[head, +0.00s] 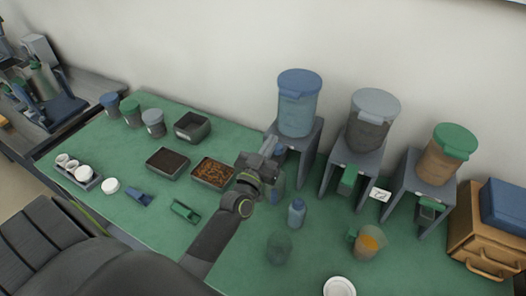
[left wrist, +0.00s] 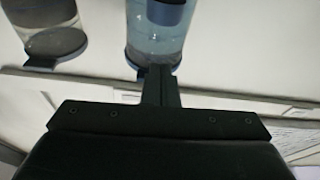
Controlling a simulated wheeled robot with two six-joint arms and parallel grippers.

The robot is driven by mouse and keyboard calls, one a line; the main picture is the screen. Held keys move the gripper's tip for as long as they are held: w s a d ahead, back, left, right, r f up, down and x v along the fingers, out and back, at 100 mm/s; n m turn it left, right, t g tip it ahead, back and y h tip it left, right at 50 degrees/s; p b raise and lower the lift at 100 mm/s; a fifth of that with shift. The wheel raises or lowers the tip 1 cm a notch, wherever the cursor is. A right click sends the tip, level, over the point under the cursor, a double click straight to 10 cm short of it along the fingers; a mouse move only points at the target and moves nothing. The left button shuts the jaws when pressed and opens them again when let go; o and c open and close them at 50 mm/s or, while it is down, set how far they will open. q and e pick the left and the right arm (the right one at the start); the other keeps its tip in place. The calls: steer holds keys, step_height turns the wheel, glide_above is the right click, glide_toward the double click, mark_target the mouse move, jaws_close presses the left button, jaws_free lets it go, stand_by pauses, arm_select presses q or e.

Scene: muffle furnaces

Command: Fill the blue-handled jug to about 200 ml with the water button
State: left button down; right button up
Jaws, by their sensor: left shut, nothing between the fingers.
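The water dispenser is a clear tank (head: 297,112) with a blue lid on a grey stand (head: 312,142), at the back of the green table. My left gripper (head: 270,146) is shut and empty at the front left of this stand. The water button is hidden behind the gripper. A bluish see-through shape (head: 279,188) shows beside the gripper, under the dispenser. It may be the blue-handled jug, but its handle and water level cannot be made out. My right gripper is not in view.
Grey-lidded (head: 371,122) and green-lidded (head: 447,155) dispensers stand to the right. Trays (head: 213,184) and scoops lie left of the arm.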

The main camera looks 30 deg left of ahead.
mark_target(273, 157)
arm_select(q)
steer(key=shift+x, duration=1.15)
step_height(273, 157, down, 3)
steer(key=shift+r+b, duration=0.2)
steer(key=shift+b, duration=0.65)
steer(key=shift+s+d+f+b, duration=0.1)
steer(key=shift+f+b, duration=0.45)
steer(key=shift+f, duration=0.2)
